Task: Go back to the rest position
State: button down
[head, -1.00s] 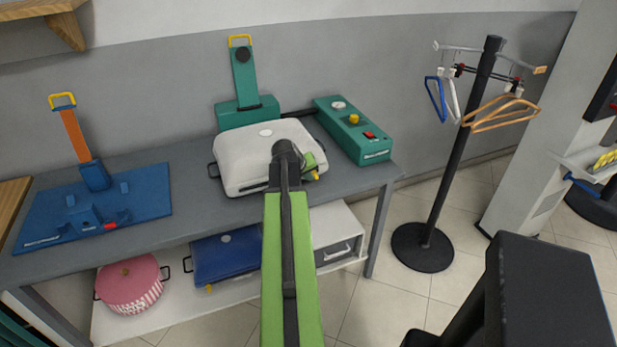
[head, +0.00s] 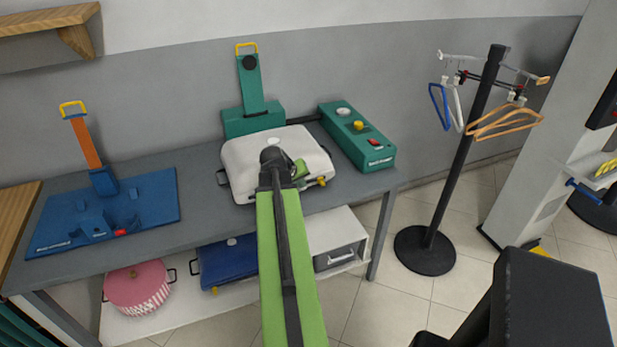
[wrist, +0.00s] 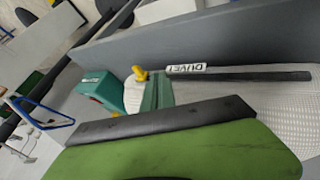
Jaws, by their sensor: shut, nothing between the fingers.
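My arm reaches up the middle of the head view over the counter (head: 215,180). My gripper (head: 300,170) shows only in part at its far end, green and dark, partly hidden behind the black joint. It is shut and empty, in front of or over the white duvet bag (head: 245,160); I cannot tell whether they touch. In the wrist view, the green and black gripper parts fill the bottom. The bag's white quilted side, its dark strip and a "DUVET" label (wrist: 186,69) lie close beyond. A yellow pull (wrist: 140,73) shows beside the strip.
A teal control box (head: 358,138) and teal upright stand (head: 252,90) are behind the bag. A blue station (head: 105,215) is left.

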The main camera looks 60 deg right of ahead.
jog(key=p+v, duration=0.2)
jog(key=v, duration=0.3)
jog(key=shift+d+f, duration=0.1)
jog(key=shift+f, duration=0.05)
jog(key=w+a+f+n+t+y, duration=0.15)
jog(key=w+a+n+t, duration=0.35)
jog(key=w+a, duration=2.05)
jog(key=a+f+n+g+y, duration=0.1)
jog(key=a+n+y, duration=0.1)
jog(key=a, duration=1.2)
jog(key=a+f+n+g+y, duration=0.1)
jog(key=a+f+n+y, duration=0.1)
jog(key=a, duration=1.2)
jog(key=s+a+g+y, duration=0.2)
jog(key=s+a, duration=0.2)
jog(key=s, duration=0.1)
jog(key=shift+n+g, duration=0.3)
jog(key=shift+s+d+f, duration=0.1)
jog(key=shift+s, duration=0.05)
